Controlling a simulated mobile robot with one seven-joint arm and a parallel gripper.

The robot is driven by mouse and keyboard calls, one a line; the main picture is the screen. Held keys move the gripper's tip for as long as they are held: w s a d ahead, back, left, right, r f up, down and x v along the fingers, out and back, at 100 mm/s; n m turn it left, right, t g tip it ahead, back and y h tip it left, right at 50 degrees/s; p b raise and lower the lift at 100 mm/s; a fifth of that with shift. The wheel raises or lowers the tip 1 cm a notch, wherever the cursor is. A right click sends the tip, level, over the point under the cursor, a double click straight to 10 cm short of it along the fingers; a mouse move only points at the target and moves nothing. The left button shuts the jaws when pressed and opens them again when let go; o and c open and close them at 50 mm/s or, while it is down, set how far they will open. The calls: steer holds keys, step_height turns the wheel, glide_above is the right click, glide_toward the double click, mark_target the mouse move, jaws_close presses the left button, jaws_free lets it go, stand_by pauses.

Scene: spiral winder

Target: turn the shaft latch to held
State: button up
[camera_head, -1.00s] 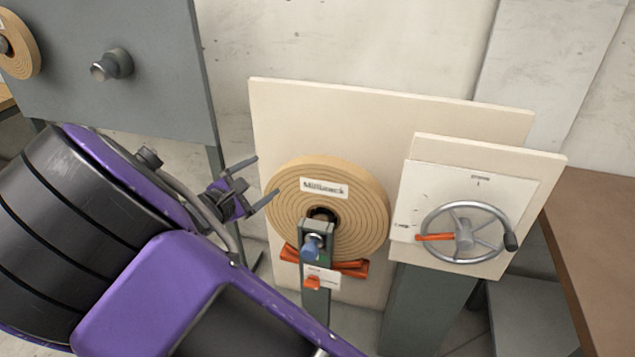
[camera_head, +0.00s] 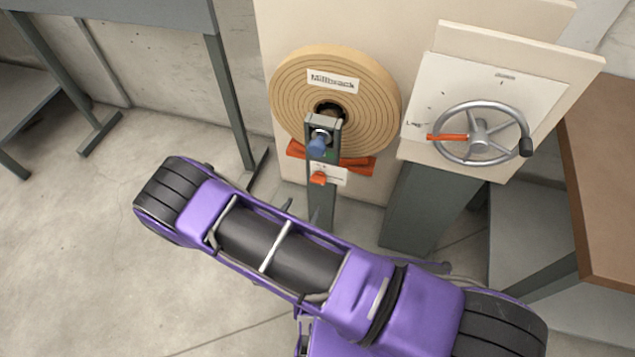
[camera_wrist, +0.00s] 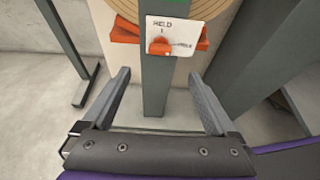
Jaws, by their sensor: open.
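The shaft latch is a small orange knob (camera_head: 318,179) on a white plate (camera_head: 333,173) on the front of a grey-green post (camera_head: 320,208). In the wrist view the knob (camera_wrist: 158,46) sits near the top centre. The plate (camera_wrist: 186,31) reads HELD above the knob, with a second, blurred label to its right. I cannot tell surely which mark the knob points to. My gripper (camera_wrist: 160,82) is open and empty, its fingers apart below the knob to either side of the post, not touching the knob.
A tan coil (camera_head: 372,100) labelled Millbrook is behind the post, above an orange support (camera_head: 358,164). A blue-ended part (camera_head: 317,146) is above the latch. A handwheel (camera_head: 480,133) on a white panel stands to the right, near a brown table (camera_head: 610,200).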

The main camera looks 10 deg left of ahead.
mark_target(317, 180)
steer(key=b+x, duration=0.2)
steer(key=x, duration=1.1)
steer(key=shift+w+d, duration=0.1)
steer(key=shift+w, duration=0.25)
steer(key=c, duration=1.4)
steer(key=shift+o, duration=0.2)
